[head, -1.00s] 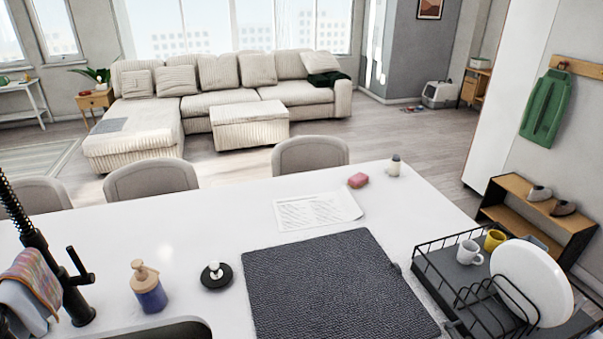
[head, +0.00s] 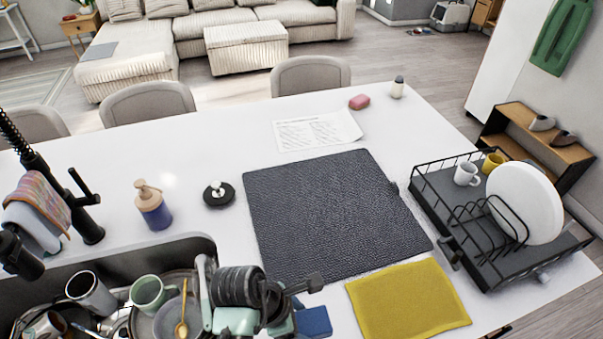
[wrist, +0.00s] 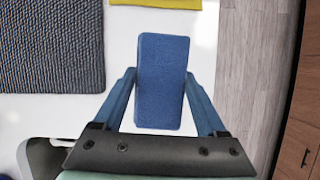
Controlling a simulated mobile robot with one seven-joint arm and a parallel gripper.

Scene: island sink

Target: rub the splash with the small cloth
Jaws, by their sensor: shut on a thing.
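My gripper (wrist: 159,76) is shut on a small blue block-shaped thing (wrist: 160,105), with a finger on each long side. It looks like a folded cloth or sponge; I cannot tell which. In the head view the blue thing (head: 314,321) is over the counter's near edge, right of the sink and left of a flat yellow cloth (head: 408,300). The yellow cloth also shows at the top of the wrist view (wrist: 157,3). I cannot make out a splash on the white counter (head: 225,130) in either view.
A dark textured mat (head: 330,215) lies mid-counter, with a dish rack (head: 440,195) at right. The sink (head: 120,265) at left holds cups and dishes.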

